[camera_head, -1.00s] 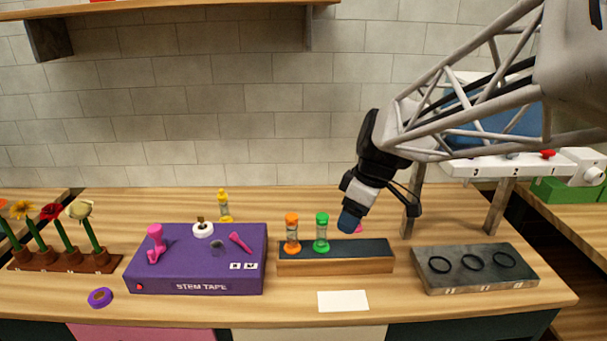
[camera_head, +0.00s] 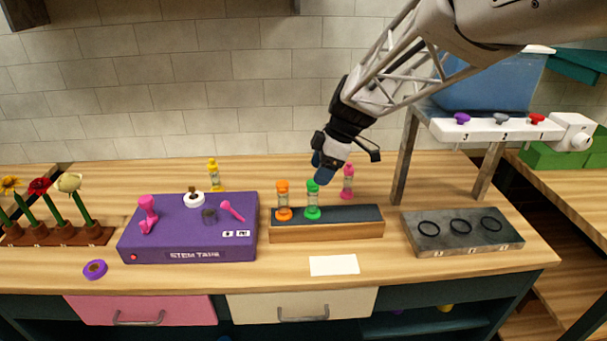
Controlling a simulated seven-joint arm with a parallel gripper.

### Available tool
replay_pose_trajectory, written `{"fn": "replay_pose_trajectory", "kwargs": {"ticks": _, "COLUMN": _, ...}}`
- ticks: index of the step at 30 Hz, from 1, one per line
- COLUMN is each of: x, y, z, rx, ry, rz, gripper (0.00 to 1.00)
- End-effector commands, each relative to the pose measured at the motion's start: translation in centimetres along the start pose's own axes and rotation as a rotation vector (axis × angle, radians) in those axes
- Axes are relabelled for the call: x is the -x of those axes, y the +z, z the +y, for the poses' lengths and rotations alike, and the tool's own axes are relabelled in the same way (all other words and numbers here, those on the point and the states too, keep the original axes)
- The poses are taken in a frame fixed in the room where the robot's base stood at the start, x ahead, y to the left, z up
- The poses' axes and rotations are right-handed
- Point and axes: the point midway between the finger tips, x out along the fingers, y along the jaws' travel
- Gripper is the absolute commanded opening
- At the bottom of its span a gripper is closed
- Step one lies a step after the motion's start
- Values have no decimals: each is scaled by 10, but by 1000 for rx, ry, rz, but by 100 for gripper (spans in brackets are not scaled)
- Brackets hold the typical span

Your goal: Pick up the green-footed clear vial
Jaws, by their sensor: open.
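The green-footed clear vial (camera_head: 312,201) stands upright on the dark top of a wooden block (camera_head: 352,229), with a green cap and a green foot. My gripper (camera_head: 324,172) is just above and slightly right of the vial's cap, pointing down and to the left. The gripper is open. From this view I cannot tell whether its tip touches the cap. An orange vial (camera_head: 283,201) stands close to the left on the same block.
A pink vial (camera_head: 347,182) stands behind the block and a yellow vial (camera_head: 214,175) further left. The purple stem tape box (camera_head: 190,240) is left of the block. A grey ring plate (camera_head: 462,242) and a white dispenser stand (camera_head: 490,130) are right. A white card (camera_head: 334,265) lies in front.

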Motion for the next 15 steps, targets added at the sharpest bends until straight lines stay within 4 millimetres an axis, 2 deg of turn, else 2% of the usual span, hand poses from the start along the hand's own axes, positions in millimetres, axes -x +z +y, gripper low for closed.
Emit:
{"fn": "replay_pose_trajectory", "kwargs": {"ticks": 9, "x": -23, "y": 0, "z": -1, "rx": -1, "ry": -1, "rz": 0, "gripper": 65}}
{"fn": "replay_pose_trajectory", "kwargs": {"ticks": 15, "x": -24, "y": 0, "z": 0, "rx": -1, "ry": -1, "rz": 0, "gripper": 65}}
